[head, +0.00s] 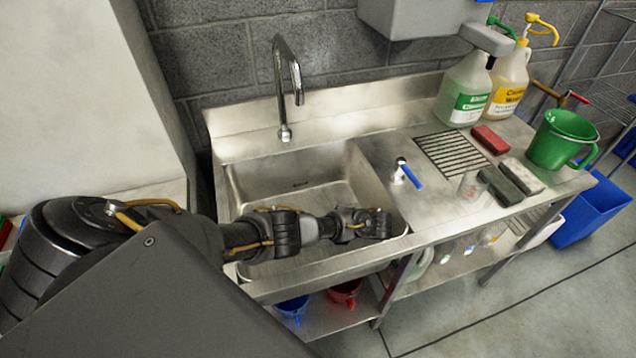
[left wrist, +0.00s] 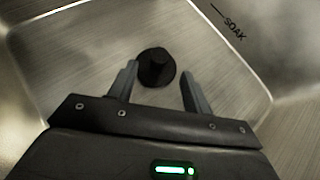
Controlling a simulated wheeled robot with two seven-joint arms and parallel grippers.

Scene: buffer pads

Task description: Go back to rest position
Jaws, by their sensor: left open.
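My left arm reaches in from the left in the head view, and its gripper (head: 388,224) is over the right part of the steel sink basin (head: 290,190). In the left wrist view the gripper (left wrist: 158,80) has its two fingers spread, with nothing held between them. A round black piece (left wrist: 157,66) shows on the basin floor beyond and between the fingertips; it looks like a drain plug. It cannot be seen in the head view, where the arm covers that part of the basin. My right gripper is not in either view.
A faucet (head: 287,90) stands behind the basin. A blue bin (head: 592,212) stands on the floor.

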